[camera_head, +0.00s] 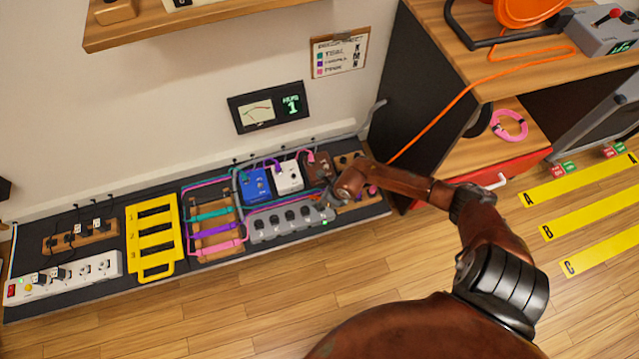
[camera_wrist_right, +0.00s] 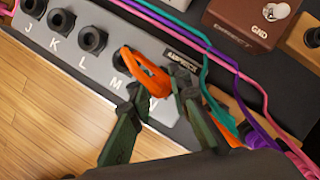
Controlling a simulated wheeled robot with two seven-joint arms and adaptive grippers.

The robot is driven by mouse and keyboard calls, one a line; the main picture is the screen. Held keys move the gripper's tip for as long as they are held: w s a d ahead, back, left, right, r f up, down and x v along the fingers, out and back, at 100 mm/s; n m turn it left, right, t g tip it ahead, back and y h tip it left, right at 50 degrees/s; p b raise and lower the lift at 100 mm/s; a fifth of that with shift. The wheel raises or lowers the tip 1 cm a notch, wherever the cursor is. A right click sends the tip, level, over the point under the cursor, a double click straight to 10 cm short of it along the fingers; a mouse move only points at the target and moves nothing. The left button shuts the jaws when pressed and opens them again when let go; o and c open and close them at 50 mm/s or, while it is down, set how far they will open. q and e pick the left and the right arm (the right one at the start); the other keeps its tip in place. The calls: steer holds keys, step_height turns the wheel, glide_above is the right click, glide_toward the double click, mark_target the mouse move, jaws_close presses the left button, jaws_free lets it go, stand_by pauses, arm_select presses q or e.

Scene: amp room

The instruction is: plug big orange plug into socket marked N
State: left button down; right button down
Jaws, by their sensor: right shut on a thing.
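The grey socket strip (camera_head: 290,224) lies on the dark board in the head view. In the right wrist view, the strip (camera_wrist_right: 98,70) shows sockets lettered J, K, L and M; the mark N cannot be read, and the strip's end is largely behind my fingers. My right gripper (camera_wrist_right: 158,88) is at that end, its two dark green fingers around an orange plug part (camera_wrist_right: 146,72). The orange part reaches up to the M socket (camera_wrist_right: 122,60) and overlaps it in the picture. Whether it enters any socket is hidden. My left gripper is not in view.
Pink, purple and teal cables (camera_wrist_right: 205,60) run close beside my right fingers. A brown pedal marked GND (camera_wrist_right: 240,22) is behind the strip. A yellow rack (camera_head: 155,238) and a white power strip (camera_head: 65,277) are further left. An orange cable (camera_head: 432,122) hangs from the shelf.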

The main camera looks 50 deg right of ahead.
steer(key=c, duration=1.7)
jaws_free()
steer(key=v, duration=1.2)
